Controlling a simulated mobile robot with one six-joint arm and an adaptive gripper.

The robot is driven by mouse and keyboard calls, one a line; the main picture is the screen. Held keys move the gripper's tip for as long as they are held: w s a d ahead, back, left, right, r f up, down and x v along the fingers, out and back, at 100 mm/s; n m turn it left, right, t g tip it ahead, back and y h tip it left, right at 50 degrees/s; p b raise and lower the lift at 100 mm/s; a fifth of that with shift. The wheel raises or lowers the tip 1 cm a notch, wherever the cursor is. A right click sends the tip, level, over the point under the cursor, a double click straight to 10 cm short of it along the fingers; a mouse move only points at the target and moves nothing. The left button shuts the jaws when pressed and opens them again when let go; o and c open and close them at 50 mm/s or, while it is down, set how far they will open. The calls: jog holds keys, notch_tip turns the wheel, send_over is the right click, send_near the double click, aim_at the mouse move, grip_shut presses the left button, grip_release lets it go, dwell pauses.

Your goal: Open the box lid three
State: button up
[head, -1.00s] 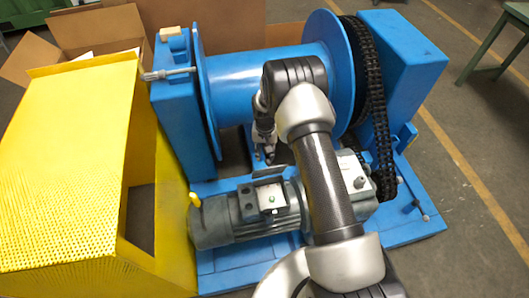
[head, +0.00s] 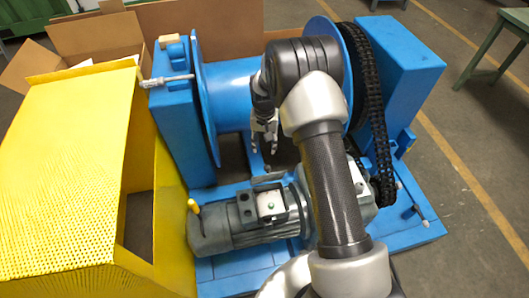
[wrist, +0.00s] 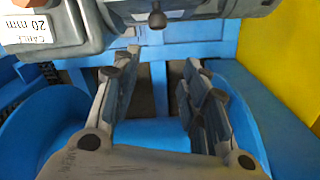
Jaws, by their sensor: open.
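A grey electric motor (head: 235,225) lies on its side on the blue base, with a terminal box (head: 268,205) and its lid on top. The lid looks closed. In the wrist view the motor (wrist: 95,25) fills the top, with a white label reading CABLE 20 mm (wrist: 27,28) on a grey housing at the upper left. My gripper (head: 266,150) is just behind the motor, in front of the blue drum. In the wrist view my gripper (wrist: 160,65) has its fingers spread with nothing between them. My arm hides the motor's right part.
A blue drum (head: 230,90) with a black chain (head: 372,110) stands behind. A yellow perforated guard (head: 65,170) stands at the left. Open cardboard boxes (head: 95,40) are at the back left. Floor is free at the right.

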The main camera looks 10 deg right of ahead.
jog(key=shift+r, duration=1.4)
jog(key=shift+c, duration=0.5)
